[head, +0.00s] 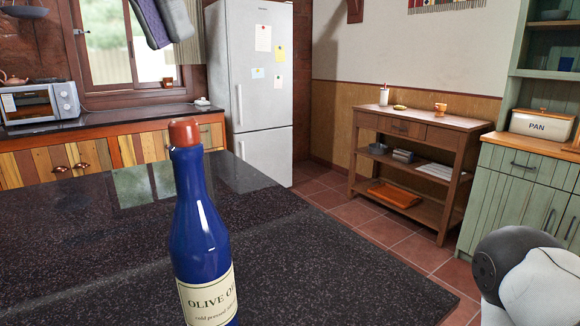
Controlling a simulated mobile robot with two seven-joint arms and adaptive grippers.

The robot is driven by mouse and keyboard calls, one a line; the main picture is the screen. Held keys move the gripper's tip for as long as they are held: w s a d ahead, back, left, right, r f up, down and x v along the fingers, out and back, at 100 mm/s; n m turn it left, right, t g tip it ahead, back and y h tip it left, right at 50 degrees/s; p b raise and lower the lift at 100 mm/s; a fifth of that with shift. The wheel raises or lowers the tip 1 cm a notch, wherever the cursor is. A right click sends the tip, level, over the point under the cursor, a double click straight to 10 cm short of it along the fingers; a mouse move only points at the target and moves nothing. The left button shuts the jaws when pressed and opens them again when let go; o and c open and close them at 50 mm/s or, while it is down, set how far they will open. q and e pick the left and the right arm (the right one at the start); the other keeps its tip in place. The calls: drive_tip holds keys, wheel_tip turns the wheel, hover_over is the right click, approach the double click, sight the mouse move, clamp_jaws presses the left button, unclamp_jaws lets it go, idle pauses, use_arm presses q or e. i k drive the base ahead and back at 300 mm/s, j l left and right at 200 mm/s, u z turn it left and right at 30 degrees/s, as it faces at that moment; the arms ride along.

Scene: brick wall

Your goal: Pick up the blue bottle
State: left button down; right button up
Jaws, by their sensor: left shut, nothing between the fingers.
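The blue bottle (201,235) stands upright on the dark speckled counter in the near middle of the head view. It has a reddish-brown cap and a cream label reading "OLIVE O…". Its base is cut off by the bottom edge of the picture. No fingers show on or around the visible part of the bottle. A white and grey link of my own arm shows at the lower right, well apart from the bottle.
The dark counter (300,250) is clear around the bottle. Behind are a microwave (40,103), a fridge (262,85) and a wooden shelf table (425,132). A green cabinet (525,185) with a bread box (540,124) stands at right. Tiled floor lies between.

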sight(198, 245)
drive_tip(key=k, duration=1)
